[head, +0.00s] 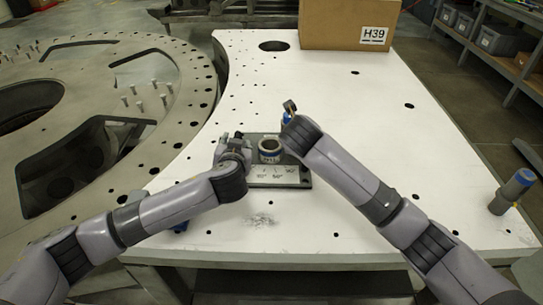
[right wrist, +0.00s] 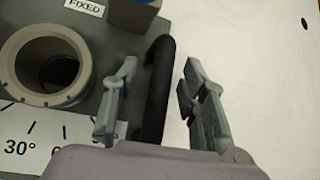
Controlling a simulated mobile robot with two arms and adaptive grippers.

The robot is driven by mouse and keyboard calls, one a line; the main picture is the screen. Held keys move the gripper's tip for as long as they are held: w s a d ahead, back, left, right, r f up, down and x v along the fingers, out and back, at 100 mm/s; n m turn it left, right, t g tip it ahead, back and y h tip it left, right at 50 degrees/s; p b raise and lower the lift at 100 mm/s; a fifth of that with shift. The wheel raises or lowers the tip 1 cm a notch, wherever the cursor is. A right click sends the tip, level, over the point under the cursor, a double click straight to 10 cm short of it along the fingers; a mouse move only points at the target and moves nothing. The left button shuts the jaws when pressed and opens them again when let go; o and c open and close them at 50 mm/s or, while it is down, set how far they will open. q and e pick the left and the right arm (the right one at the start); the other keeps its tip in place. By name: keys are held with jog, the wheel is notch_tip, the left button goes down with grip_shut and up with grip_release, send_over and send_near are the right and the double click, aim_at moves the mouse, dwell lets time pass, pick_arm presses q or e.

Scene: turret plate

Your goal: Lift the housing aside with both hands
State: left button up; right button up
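The housing (head: 278,180) is a dark grey plate with a white angle scale, a grey ring-shaped cylinder (head: 270,150) and a blue part (head: 286,118). It sits on the white table. In the right wrist view a black bar handle (right wrist: 158,100) runs between the two fingers of my right gripper (right wrist: 158,75). Those fingers are apart, with a gap on each side of the handle. The ring cylinder (right wrist: 45,65) stands left of them, near a "FIXED" label. My left gripper (head: 232,148) is at the housing's left side; its fingers are too small and dark to read.
A cardboard box (head: 350,24) marked H39 stands at the table's back edge. A grey-and-blue cylinder (head: 512,190) stands at the right edge. A large round metal plate (head: 190,80) with bolts lies left.

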pick_arm(q)
grip_shut()
pick_arm(e)
grip_shut()
dwell(0.6)
pick_arm(q)
jog(key=shift+w+r, duration=0.2)
jog(key=shift+r, duration=0.1)
pick_arm(e)
jog(key=shift+w+r, duration=0.2)
jog(key=shift+r, duration=0.1)
